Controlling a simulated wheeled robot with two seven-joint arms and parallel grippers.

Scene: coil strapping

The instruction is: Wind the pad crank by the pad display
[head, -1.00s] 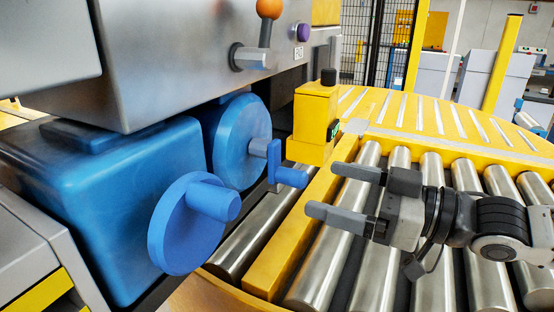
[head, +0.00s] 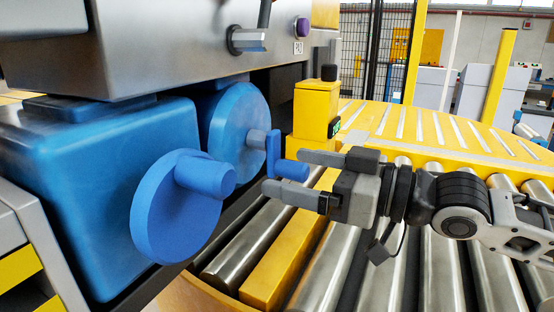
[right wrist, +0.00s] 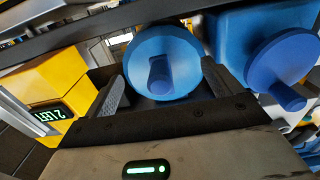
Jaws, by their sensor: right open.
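The blue pad crank (head: 290,169) is a bent arm with a round grip, on a shaft in front of a blue disc (head: 232,128). In the right wrist view its grip (right wrist: 159,76) points toward the camera, in front of the disc. My right gripper (head: 284,173) is open, its fingertips on either side of the grip. In the right wrist view gaps show between the grip and both fingers (right wrist: 163,88). The pad display (head: 336,127) is a small green-lit screen on a yellow post (head: 317,100); it also shows in the right wrist view (right wrist: 51,114). My left gripper is not in view.
A larger blue handwheel (head: 165,215) with a stub knob stands left of the crank, on a blue housing (head: 110,180). A grey machine body (head: 180,45) overhangs both. Steel rollers (head: 330,260) and a yellow frame bar (head: 270,275) lie below my right arm.

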